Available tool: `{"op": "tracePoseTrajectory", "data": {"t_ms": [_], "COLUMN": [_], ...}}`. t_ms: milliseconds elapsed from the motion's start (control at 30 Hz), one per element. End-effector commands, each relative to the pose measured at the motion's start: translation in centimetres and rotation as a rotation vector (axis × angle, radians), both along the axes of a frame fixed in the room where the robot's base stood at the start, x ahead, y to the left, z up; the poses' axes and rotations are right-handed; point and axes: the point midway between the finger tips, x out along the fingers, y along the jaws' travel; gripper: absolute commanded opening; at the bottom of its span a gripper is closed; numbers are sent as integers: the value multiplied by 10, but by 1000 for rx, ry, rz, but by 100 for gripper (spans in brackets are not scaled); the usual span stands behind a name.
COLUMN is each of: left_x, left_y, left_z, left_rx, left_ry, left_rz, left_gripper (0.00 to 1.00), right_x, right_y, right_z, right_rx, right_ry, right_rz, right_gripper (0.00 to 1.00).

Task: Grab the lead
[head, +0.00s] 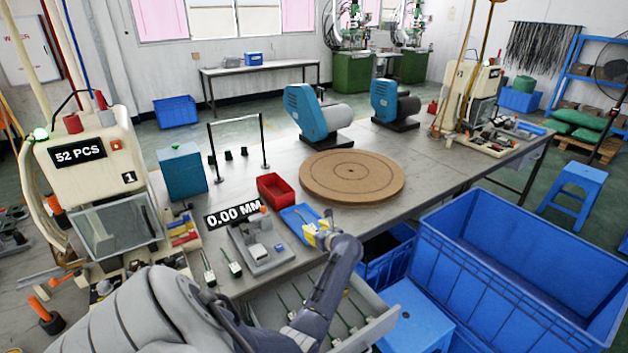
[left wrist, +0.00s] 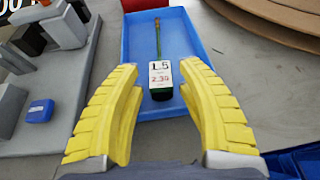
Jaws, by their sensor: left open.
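A lead (left wrist: 159,98) lies in a shallow blue tray (left wrist: 205,38). Its thin green stem points to the far end, its dark block is at the near end, and a white tag reading L5 is on it. My left gripper (left wrist: 158,68) is open, with a yellow finger on each side of the tag and block and gaps between. In the head view the left gripper (head: 318,234) is over the near right part of the blue tray (head: 297,213), and the lead there is mostly hidden. My right gripper is not in view.
A red bin (head: 275,188) and a round brown turntable (head: 351,175) stand behind the tray. A grey fixture (head: 262,250) is to its left, with other leads (head: 208,272) beside it. A drawer (head: 375,318) with several leads is below; a large blue crate (head: 520,270) is right.

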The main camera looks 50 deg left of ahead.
Motion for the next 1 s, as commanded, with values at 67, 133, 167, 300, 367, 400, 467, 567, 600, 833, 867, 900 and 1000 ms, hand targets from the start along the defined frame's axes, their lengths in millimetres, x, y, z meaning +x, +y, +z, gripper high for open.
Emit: {"op": "tracePoseTrajectory", "data": {"t_ms": [67, 133, 167, 300, 367, 400, 467, 567, 600, 833, 867, 900, 1000], "left_x": [-9, -9, -9, -9, -9, -9, -9, -9, -9, -9, -9, -9, -8], "left_y": [-3, -3, -3, -4, -4, -4, -4, -4, -4, -4, -4, -5, -5], "left_z": [-19, -19, -19, -20, -20, -20, -20, -20, -20, -20, -19, -19, -15], "left_rx": [-25, -26, -26, -27, -27, -27, -28, -28, -28, -28, -28, -28, -28], "left_ry": [25, 25, 25, 26, 27, 27, 27, 27, 27, 26, 26, 26, 26], "left_rz": [7, 7, 7, 7, 8, 8, 8, 8, 8, 7, 7, 7, 7], "left_gripper": [38, 35, 32, 15, 8, 4, 0, 0, 0, 0, 0, 0, 0], "right_x": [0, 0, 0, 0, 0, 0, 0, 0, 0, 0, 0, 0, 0], "right_y": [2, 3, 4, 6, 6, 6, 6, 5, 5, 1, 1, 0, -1], "right_z": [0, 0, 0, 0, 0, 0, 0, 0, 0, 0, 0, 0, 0], "right_rx": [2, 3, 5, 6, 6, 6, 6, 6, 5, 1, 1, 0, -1], "right_ry": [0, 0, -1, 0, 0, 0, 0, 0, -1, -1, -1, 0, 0], "right_rz": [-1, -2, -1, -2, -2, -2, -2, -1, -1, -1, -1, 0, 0], "right_gripper": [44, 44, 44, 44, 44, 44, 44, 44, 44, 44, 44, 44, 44]}}
